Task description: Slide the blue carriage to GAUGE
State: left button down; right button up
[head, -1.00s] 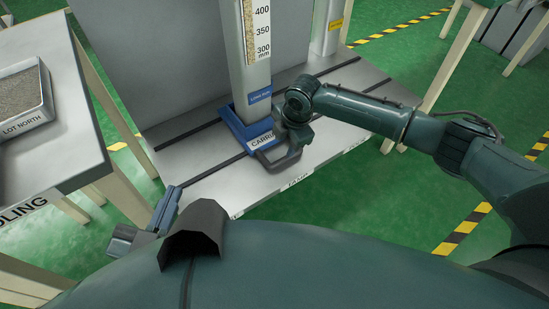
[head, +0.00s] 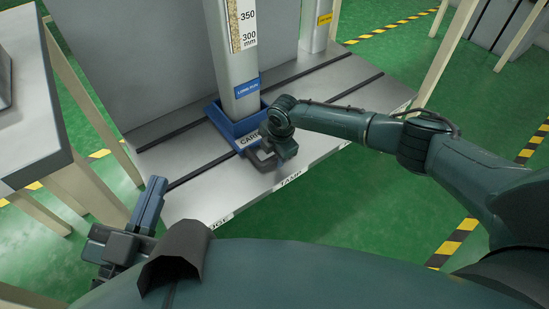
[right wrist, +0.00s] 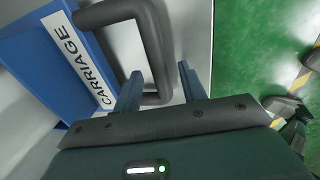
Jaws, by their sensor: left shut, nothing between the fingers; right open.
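The blue carriage (head: 222,121) stands on the grey slotted table at the foot of a tall grey column. Its CARRIAGE label and dark loop handle (head: 262,163) face me; the handle also shows in the right wrist view (right wrist: 152,38). My right gripper (right wrist: 160,88) is open, with its two fingers on either side of the handle's outer bar. In the head view it hides part of the handle and label. The front edge carries a TAMP label (head: 290,180) near the handle and a partly hidden label ending in UGE (head: 219,220) to the left. My left gripper (head: 155,187) is shut and empty, left of the table.
The column (head: 236,55) has a millimetre scale and a blue plate. Slots (head: 190,178) run across the table; its surface left of the carriage is clear. Another grey table (head: 30,130) stands at the left. A second column (head: 316,25) with a yellow label stands behind.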

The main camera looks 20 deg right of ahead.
jog(key=shift+f, duration=0.2)
grip_shut()
dwell(0.4)
